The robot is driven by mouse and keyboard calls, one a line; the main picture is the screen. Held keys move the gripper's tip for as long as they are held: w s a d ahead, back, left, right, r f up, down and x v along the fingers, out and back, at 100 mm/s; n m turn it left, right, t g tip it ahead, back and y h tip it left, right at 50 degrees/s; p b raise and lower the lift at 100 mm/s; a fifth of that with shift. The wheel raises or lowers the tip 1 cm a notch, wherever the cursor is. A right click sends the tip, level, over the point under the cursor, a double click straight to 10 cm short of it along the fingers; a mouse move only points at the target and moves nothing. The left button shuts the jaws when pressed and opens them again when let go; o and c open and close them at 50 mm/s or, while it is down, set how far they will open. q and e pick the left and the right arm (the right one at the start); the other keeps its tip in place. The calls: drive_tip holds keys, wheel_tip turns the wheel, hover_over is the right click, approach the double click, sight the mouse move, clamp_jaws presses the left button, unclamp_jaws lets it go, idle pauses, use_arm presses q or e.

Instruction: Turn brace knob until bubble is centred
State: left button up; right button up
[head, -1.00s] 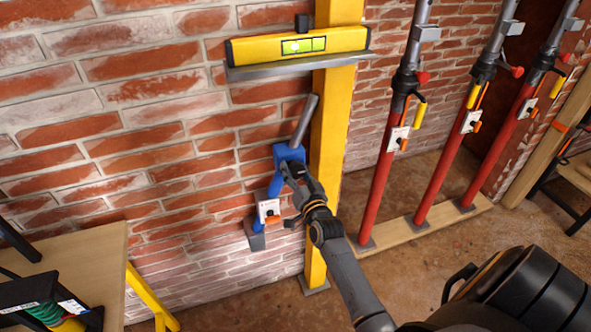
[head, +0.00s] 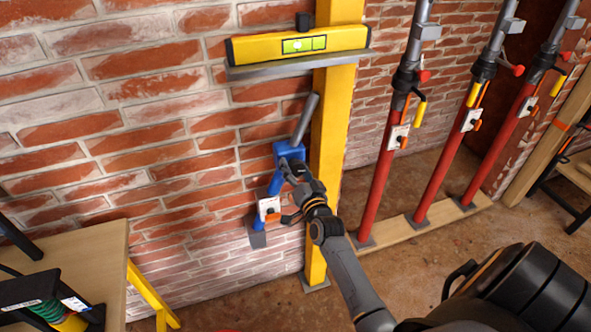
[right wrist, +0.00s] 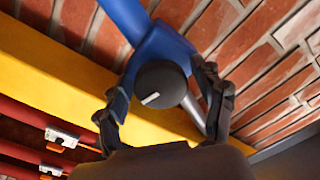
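The yellow spirit level (head: 345,38) rests on a grey ledge (head: 255,72) in the head view. The pale bubble in its green vial (head: 304,44) looks left of the middle. The blue brace (head: 289,151) leans against the brick wall below, beside the yellow post. Its black round knob (right wrist: 161,84), with a white mark, shows in the right wrist view; my arm hides it in the head view. My right gripper (right wrist: 160,82) is open, with one finger on each side of the knob and a small gap visible at each side. My left gripper is out of view.
The yellow post (head: 335,120) stands right beside the brace. Several red props (head: 377,180) stand on a wooden plank (head: 395,233) at the right. A wooden table (head: 75,250) with a yellow leg is at the lower left. A white tag (head: 268,208) hangs on the brace.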

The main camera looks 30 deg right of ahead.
drive_tip(key=shift+s, duration=0.1)
drive_tip(key=shift+s+a+f, duration=0.1)
drive_tip(key=shift+s, duration=0.2)
drive_tip(key=v, duration=1.1)
drive_tip(key=shift+s, duration=0.1)
drive_tip(key=s+a+f+n+g+y, duration=0.1)
drive_tip(key=s+a+f+n+g, duration=0.15)
drive_tip(key=f, duration=0.75)
drive_tip(key=s+a+f+n+g+y, duration=0.2)
drive_tip(key=s+a+f+g, duration=0.15)
drive_tip(key=f, duration=0.75)
drive_tip(key=s+a+f+n+g+y, duration=0.15)
drive_tip(key=s+a+f, duration=0.25)
drive_tip(key=f, duration=0.6)
drive_tip(key=s+f+n+g, duration=0.2)
drive_tip(key=s+f, duration=0.4)
drive_tip(key=s, duration=0.4)
drive_tip(key=s+f+n+g, duration=0.2)
drive_tip(key=s+f+g, duration=0.2)
drive_tip(key=s, duration=0.6)
drive_tip(key=s+a+f+n+g, duration=0.1)
drive_tip(key=s+f+n+g, duration=0.1)
drive_tip(key=s+f, duration=0.6)
drive_tip(key=s+g, duration=0.1)
drive_tip(key=s, duration=0.2)
drive_tip(key=shift+n, duration=0.4)
